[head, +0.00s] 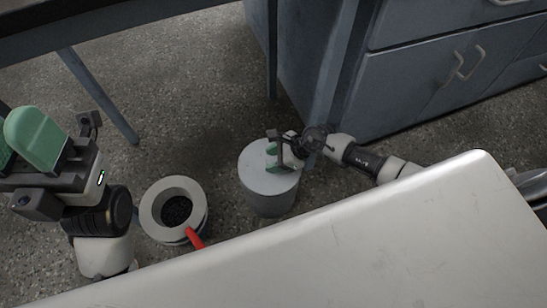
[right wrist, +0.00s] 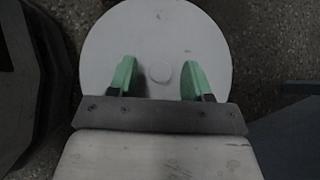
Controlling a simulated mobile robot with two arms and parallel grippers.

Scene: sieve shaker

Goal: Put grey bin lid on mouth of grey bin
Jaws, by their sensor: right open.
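The grey bin (head: 270,203) stands on the floor near the middle of the head view. The grey bin lid (head: 257,181), a pale round disc, lies over its mouth and looks level. In the right wrist view the lid (right wrist: 160,30) shows a small round knob (right wrist: 160,72) at its middle. My right gripper (head: 271,158) is just above the lid. Its green fingers (right wrist: 160,80) stand apart on either side of the knob, with gaps to it. My left gripper (head: 22,142) is at the left edge, away from the bin, its fingers partly cut off.
A round pale container (head: 152,221) with dark grains inside stands left of the bin, a red handle-like piece (head: 195,238) beside it. A white tabletop (head: 400,240) fills the lower right. Blue-grey cabinets (head: 420,70) stand behind. A table leg (head: 100,97) is at upper left.

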